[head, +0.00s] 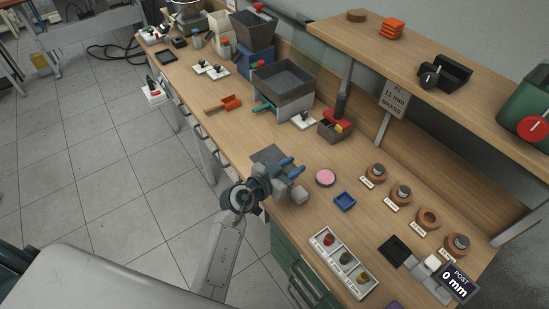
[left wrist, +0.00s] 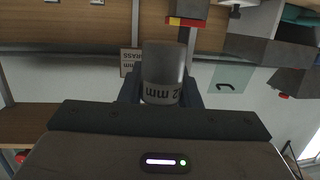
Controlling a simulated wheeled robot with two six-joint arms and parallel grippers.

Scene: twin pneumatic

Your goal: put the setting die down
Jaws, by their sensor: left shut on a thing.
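My left gripper (head: 294,182) is over the front part of the workbench, shut on the setting die. The setting die (left wrist: 163,75) is a grey metal cylinder in the left wrist view, with an upside-down "mm" marking whose number I cannot read surely. In the head view the die (head: 299,195) is a small pale shape at the gripper's tips, partly hidden. Several round wooden rests stand in a row to the right. Metal dies sit in the others, while one wooden rest (head: 429,218) looks empty. My right gripper is not in view.
A white tray (head: 343,262) with coloured pieces is at the front. A post display (head: 457,281) reads 0 mm. A sign (head: 394,98) reads 11 mm BRASS.

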